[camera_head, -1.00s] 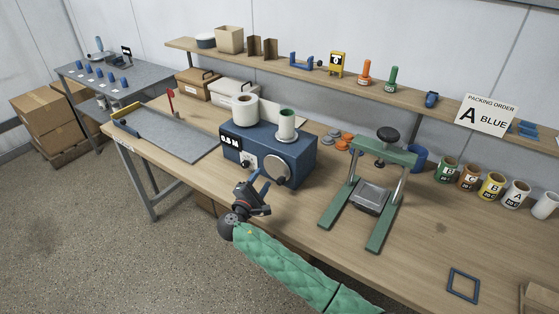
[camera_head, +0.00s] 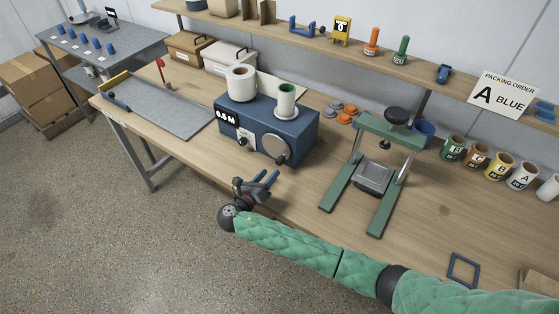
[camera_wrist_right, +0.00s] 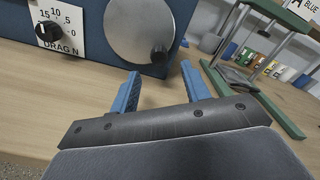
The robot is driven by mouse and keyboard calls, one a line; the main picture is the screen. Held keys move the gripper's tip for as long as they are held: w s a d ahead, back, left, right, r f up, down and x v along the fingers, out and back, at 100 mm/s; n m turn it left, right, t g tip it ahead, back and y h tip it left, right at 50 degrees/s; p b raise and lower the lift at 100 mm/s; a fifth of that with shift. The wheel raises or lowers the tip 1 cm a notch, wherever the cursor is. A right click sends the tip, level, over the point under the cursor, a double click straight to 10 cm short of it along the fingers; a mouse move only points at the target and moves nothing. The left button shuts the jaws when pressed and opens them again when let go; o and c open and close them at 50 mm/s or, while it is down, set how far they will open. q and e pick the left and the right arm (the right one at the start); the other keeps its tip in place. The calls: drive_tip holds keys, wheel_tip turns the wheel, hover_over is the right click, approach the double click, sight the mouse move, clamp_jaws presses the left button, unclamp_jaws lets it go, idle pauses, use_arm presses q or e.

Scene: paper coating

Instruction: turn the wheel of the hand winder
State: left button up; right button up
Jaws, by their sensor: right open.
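The hand winder is a blue box (camera_head: 245,128) on the wooden table, with a white roll (camera_head: 241,84) and a green-cored spool (camera_head: 286,101) on top. Its wheel is a grey disc (camera_head: 274,149) on the front face, with a dark knob (camera_head: 281,159) near its lower edge. In the right wrist view the wheel (camera_wrist_right: 135,28) is ahead, its knob (camera_wrist_right: 159,55) at lower right. My right gripper (camera_head: 269,180) is open and empty in front of the wheel, apart from the knob; its blue fingers show in the wrist view (camera_wrist_right: 160,90). My left gripper is not in view.
A green press frame (camera_head: 330,195) stands right of the winder. Several labelled cups (camera_head: 476,155) line the back right, below a shelf (camera_head: 300,43). A grey tray (camera_head: 170,117) lies to the left. A blue square frame (camera_head: 463,269) lies at the front right.

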sight(278, 163)
drive_tip(key=shift+w+d+n, duration=0.15)
drive_tip(key=shift+w+n, duration=0.15)
drive_tip(key=shift+w, duration=0.05)
drive_tip(key=p+x, duration=0.3)
drive_tip(key=x, duration=0.3)
drive_tip(key=shift+d+p, duration=0.1)
drive_tip(key=shift+p, duration=0.25)
drive_tip(key=shift+w+d, duration=0.3)
drive_tip(key=shift+w, duration=0.15)
drive_tip(key=shift+f, duration=0.1)
drive_tip(key=c, duration=1)
